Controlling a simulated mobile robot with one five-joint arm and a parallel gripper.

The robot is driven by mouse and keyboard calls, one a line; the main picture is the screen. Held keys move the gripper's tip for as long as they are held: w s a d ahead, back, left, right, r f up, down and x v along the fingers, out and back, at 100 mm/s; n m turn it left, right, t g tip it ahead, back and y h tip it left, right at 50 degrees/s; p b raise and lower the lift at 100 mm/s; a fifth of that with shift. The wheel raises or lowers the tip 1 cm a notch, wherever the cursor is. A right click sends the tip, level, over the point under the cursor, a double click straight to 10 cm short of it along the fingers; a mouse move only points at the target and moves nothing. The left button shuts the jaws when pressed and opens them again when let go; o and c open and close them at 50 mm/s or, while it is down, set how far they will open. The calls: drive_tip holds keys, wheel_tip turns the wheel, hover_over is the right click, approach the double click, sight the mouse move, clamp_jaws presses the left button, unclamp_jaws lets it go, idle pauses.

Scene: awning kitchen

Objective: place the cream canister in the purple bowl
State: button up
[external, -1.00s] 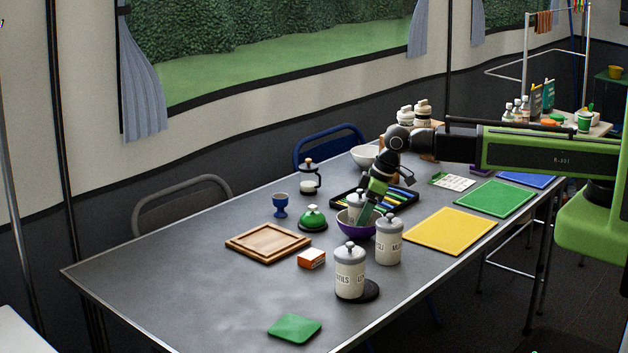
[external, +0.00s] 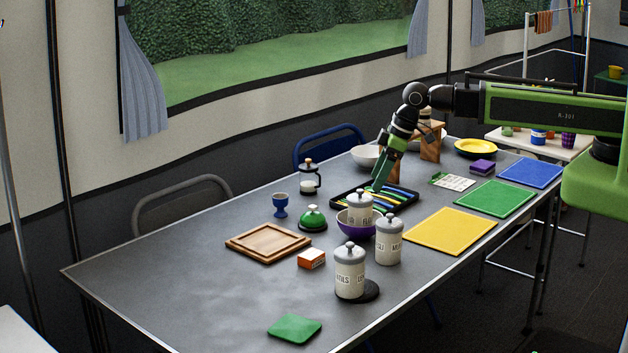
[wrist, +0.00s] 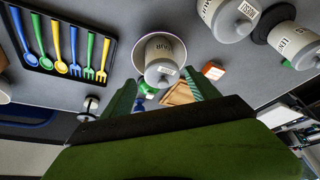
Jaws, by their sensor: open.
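A cream canister (external: 360,209) with a grey lid stands inside the purple bowl (external: 345,228) on the table; its lower part is hidden by the rim. In the wrist view the canister (wrist: 160,58) sits within the bowl's round rim (wrist: 136,50), ahead of my fingers. My gripper (external: 377,186) is open and empty, above and behind the bowl near the utensil tray, apart from the canister. The open fingers also show in the wrist view (wrist: 162,78). Two similar canisters stand in front of the bowl, one beside it (external: 389,243) and one by a dark disc (external: 350,275).
A black tray of coloured utensils (external: 400,201) lies behind the bowl. A green bell (external: 313,216), orange box (external: 312,258) and wooden board (external: 268,243) are to the left. A yellow mat (external: 450,231) lies right. The table's front left is mostly clear.

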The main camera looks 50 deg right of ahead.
drive_tip(key=shift+d, duration=0.1)
drive_tip(key=s+d+m+g+h, duration=0.1)
drive_tip(key=d+m, duration=0.1)
drive_tip(key=d, duration=0.8)
drive_tip(key=s+d+f+m+g+h, duration=0.1)
drive_tip(key=s+d+m, duration=0.1)
drive_tip(key=d, duration=0.9)
drive_tip(key=s+d+m+g, duration=0.1)
drive_tip(key=s+d+m, duration=0.1)
drive_tip(key=d, duration=0.8)
drive_tip(key=shift+d+f+m+g+h, duration=0.2)
drive_tip(key=shift+f+m+g+h, duration=0.15)
drive_tip(key=shift+m, duration=0.55)
